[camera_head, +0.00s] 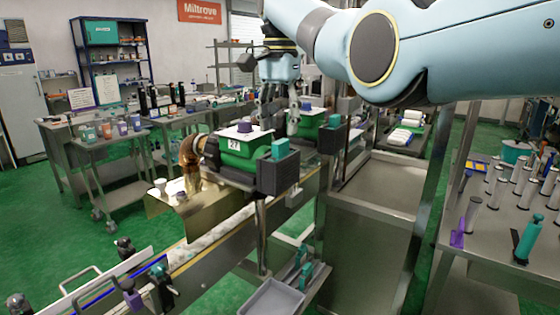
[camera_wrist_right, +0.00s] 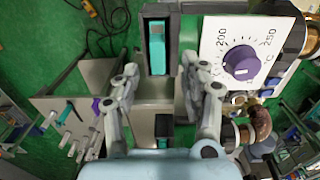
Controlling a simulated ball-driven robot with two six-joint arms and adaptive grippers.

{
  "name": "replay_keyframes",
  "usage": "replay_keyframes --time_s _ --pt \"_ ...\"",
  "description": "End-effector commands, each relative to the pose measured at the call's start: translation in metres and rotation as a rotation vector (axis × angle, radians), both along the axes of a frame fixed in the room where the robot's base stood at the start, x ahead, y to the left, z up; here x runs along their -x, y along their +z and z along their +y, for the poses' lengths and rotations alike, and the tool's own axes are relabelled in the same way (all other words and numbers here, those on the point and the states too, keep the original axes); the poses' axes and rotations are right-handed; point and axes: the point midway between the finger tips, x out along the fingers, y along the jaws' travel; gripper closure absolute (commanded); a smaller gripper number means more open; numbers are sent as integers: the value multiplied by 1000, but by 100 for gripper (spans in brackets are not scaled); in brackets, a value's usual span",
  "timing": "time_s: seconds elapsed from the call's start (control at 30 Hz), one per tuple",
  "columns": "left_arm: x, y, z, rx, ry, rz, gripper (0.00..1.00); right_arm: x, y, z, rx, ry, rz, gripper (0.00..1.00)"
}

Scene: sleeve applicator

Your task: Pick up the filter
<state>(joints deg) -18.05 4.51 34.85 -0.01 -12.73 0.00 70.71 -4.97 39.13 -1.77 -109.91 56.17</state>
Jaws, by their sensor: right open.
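No part is clearly marked as the filter. A dark box (camera_head: 278,174) with a teal piece (camera_head: 278,148) on top is fixed to the side of a green unit (camera_head: 238,146) marked 27. A similar dark box (camera_head: 333,137) with a teal top stands behind it to the right. My right gripper (camera_head: 279,112) is open, pointing down above and behind the nearer box. In the right wrist view a teal piece in a dark frame (camera_wrist_right: 157,48) shows beyond the gap between the open, empty fingers (camera_wrist_right: 160,74). My left gripper is not in view.
A purple temperature knob (camera_wrist_right: 242,62) sits on a white panel close to the right finger. A conveyor (camera_head: 225,240) runs below the green units. A steel table (camera_head: 480,240) with several upright cylinders stands at the right. A grey tray (camera_head: 272,299) is at the bottom.

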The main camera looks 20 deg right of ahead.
Motion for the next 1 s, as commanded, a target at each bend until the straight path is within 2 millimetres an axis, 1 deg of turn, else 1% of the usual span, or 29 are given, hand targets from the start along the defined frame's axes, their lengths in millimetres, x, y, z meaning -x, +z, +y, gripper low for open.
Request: replay_keyframes --time_s 0.03,0.1,0.2,0.27,0.37,0.47,0.5,0.7,0.83,1.0 --pt "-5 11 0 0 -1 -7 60 2 -5 0 -1 0 4 56" --pt "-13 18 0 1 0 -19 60 3 -16 0 0 0 4 56" --pt "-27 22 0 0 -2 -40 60 2 -29 0 -1 0 1 56" --pt "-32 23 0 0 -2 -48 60 2 -34 0 0 0 1 56" --pt "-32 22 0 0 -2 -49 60 2 -37 0 0 0 0 56" --pt "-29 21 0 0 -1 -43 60 2 -38 0 0 0 0 56" --pt "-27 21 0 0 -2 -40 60 2 -37 0 0 0 0 57" --pt "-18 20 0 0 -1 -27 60 2 -37 0 0 0 0 83" --pt "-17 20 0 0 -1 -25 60 2 -37 0 0 0 0 100" --pt "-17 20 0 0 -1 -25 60 2 -37 0 0 0 0 100"
